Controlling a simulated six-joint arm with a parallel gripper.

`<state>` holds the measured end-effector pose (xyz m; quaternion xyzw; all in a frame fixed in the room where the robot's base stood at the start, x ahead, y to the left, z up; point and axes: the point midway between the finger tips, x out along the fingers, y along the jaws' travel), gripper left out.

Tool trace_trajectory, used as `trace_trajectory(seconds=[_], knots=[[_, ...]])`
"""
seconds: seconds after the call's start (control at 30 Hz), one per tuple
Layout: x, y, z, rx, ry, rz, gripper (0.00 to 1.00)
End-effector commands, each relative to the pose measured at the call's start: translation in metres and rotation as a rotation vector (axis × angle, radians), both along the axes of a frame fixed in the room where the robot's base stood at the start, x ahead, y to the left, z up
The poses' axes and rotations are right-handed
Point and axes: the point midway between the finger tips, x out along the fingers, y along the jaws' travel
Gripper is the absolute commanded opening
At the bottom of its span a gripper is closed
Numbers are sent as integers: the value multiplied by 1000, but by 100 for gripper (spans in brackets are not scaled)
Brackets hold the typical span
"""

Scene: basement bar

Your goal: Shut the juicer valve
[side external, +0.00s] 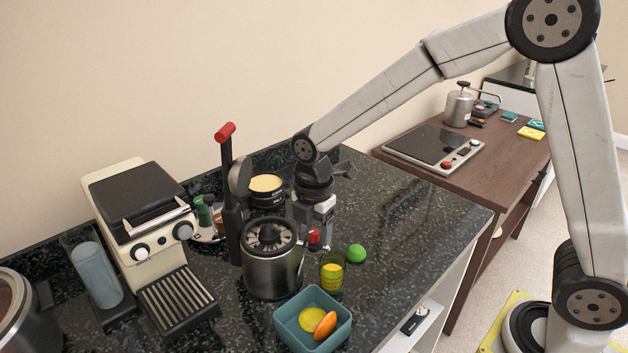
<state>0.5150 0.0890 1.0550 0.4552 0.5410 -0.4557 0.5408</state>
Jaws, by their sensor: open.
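The juicer (272,275) is a silver drum with a ribbed cone on top. A black column with a red-tipped lever (225,132) stands behind it, the lever raised. A red knob (314,236), which looks like the valve handle, sits at the drum's right side above a glass (332,274) of yellow juice. My gripper (321,241) is open and points down right at the knob, from behind it. I cannot tell whether the fingers touch the knob. The lower fingers are partly hidden by the knob and the juicer.
A green fruit (356,252) lies right of the glass. A teal bowl (285,330) with yellow and orange fruit stands in front. A cream grill machine (135,205) is at left; a black tin (267,190) is behind. The counter's right part is clear.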

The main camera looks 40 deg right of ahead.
Motion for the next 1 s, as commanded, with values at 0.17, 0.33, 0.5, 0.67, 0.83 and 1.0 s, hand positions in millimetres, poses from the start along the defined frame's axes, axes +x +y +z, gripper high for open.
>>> trace_trajectory(seconds=[0.17,0.33,0.5,0.67,0.83,1.0], knots=[[1,0,11,1,-5,0,67],[1,0,31,1,-6,0,67],[1,0,53,1,-5,0,67],[1,0,69,1,-4,0,67],[1,0,77,1,-3,1,67],[0,0,78,0,-2,1,67]])
